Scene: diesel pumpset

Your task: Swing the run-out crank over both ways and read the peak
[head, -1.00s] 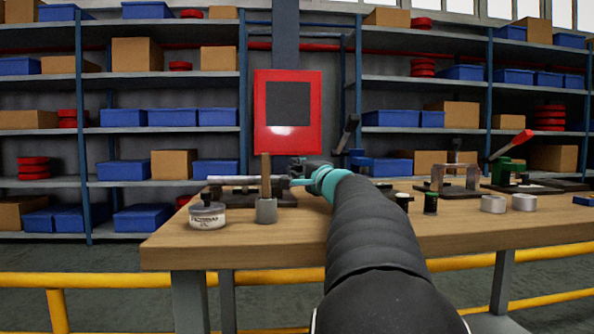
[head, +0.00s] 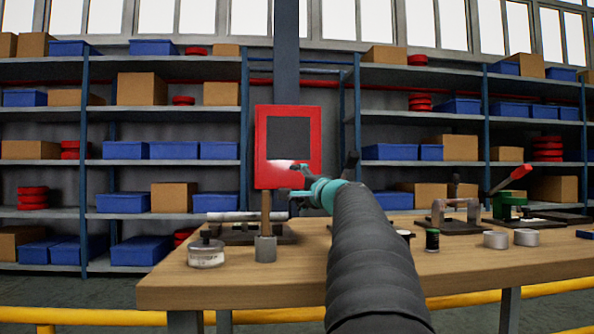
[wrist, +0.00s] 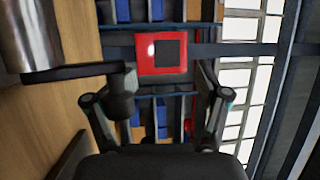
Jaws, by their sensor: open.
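In the wrist view a steel cylinder (wrist: 28,35) stands at the upper left. A dark crank arm (wrist: 75,72) reaches from beside it to a dark upright knob (wrist: 121,98). My gripper (wrist: 165,82) is open, and the knob appears near its left finger; I cannot tell whether they touch. In the head view my gripper (head: 302,177) is raised above the bench in front of the red panel. A pale shaft (head: 250,215) lies across a dark stand at its left. My arm hides part of the bench there. I make out no dial reading.
The wooden bench (head: 290,282) holds a labelled tin (head: 206,252), a grey block with a wooden handle (head: 265,247), a dark green can (head: 432,240) and metal rings (head: 495,240). A red-handled green tool (head: 510,205) stands at the right. A yellow rail (head: 80,317) runs below.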

